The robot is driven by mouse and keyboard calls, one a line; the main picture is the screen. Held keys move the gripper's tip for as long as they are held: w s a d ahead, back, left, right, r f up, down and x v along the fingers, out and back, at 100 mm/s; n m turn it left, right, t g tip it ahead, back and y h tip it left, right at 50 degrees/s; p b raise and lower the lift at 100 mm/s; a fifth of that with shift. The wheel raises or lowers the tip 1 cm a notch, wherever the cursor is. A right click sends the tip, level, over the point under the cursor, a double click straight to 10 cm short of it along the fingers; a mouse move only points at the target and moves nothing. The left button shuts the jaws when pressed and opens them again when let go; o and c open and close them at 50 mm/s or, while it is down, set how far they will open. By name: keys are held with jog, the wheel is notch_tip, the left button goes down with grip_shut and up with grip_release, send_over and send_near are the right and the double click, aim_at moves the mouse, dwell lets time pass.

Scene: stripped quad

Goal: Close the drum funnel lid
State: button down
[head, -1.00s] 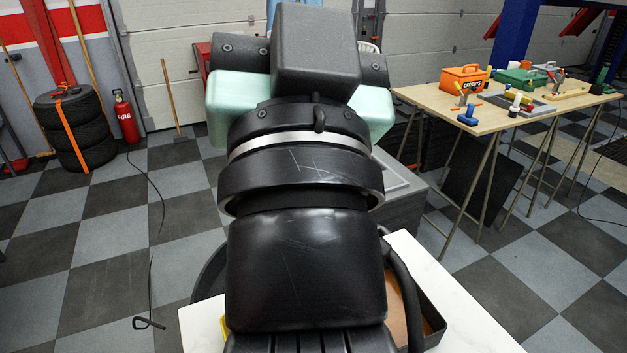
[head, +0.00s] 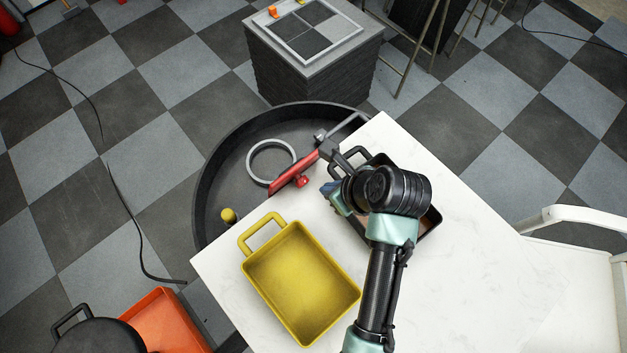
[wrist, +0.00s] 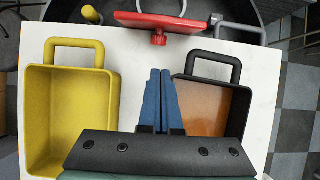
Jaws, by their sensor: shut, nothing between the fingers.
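The drum funnel (head: 212,165) is a wide black round basin behind the white table, with a grey ring (head: 251,160) inside it. A red panel (head: 283,180), which looks like the lid, stands tilted up at the funnel's table-side edge. It has a red knob (head: 301,181) facing the table and a grey bracket at one end. In the wrist view the red panel (wrist: 185,20) lies across the top with its knob (wrist: 158,39) below. My gripper (head: 327,188) is just right of the knob, apart from it. Its blue fingers (wrist: 160,72) are shut and empty.
A yellow tray (head: 325,308) and a black tray (wrist: 239,112) with a brown inside sit on the white table (head: 480,240). A yellow knob (head: 229,215) shows at the funnel's left. A grey crate stack (head: 310,75) stands behind, and an orange bin (head: 170,318) lower left.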

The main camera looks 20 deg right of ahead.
aim_at(298, 179)
jog(key=x, duration=1)
jog(key=shift+f, duration=0.1)
jog(key=shift+w+r+p, duration=0.1)
jog(key=shift+r+p, duration=0.25)
jog(key=shift+p, duration=0.1)
jog(key=shift+w+a+g, duration=0.2)
jog(key=shift+w+g, duration=0.05)
jog(key=shift+g, duration=0.15)
